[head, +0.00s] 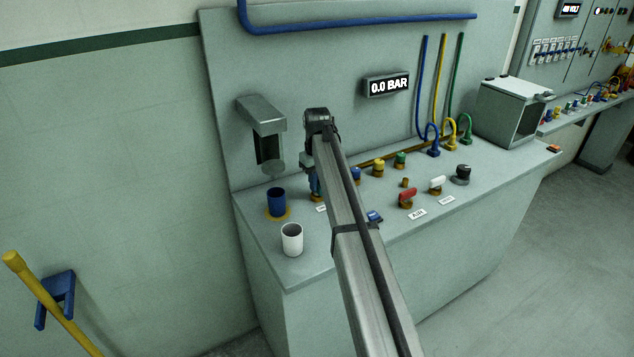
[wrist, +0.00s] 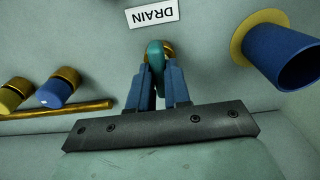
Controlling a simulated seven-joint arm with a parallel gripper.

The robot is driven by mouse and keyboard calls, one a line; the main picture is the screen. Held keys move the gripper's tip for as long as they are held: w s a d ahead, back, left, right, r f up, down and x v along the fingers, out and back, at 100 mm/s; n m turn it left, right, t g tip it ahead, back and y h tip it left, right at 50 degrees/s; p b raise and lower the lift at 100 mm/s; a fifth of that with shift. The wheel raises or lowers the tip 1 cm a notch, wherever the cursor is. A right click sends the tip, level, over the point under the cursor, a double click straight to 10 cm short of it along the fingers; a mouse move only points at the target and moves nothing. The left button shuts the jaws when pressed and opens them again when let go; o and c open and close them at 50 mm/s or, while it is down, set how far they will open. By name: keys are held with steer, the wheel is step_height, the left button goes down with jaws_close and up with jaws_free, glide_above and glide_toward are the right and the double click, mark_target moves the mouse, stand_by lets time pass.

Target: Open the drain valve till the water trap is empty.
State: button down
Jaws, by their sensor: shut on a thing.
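My gripper (wrist: 158,76) points down at the bench, and its blue fingers are closed around the teal handle of the drain valve (wrist: 154,52). Brass shows behind the handle. A white label reading DRAIN (wrist: 152,13) lies beside it, upside down in the wrist view. In the head view my gripper (head: 314,185) is mostly hidden by my arm, and the valve is barely visible there. A grey wall-mounted housing (head: 262,112) with a dark opening is left of my gripper; I cannot tell whether it is the water trap. No water level can be read.
A blue cup (head: 277,203) stands on a yellow ring, with a white cup (head: 292,240) in front. Red-handled (head: 407,196) and white-handled (head: 437,184) valves and a black knob (head: 462,172) stand to the right. The display (head: 388,86) reads 0.0 BAR. A grey box (head: 510,110) stands farther right.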

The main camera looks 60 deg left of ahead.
steer(key=c, duration=1.1)
jaws_free()
step_height(320, 180, up, 14)
steer(key=shift+f, duration=0.1)
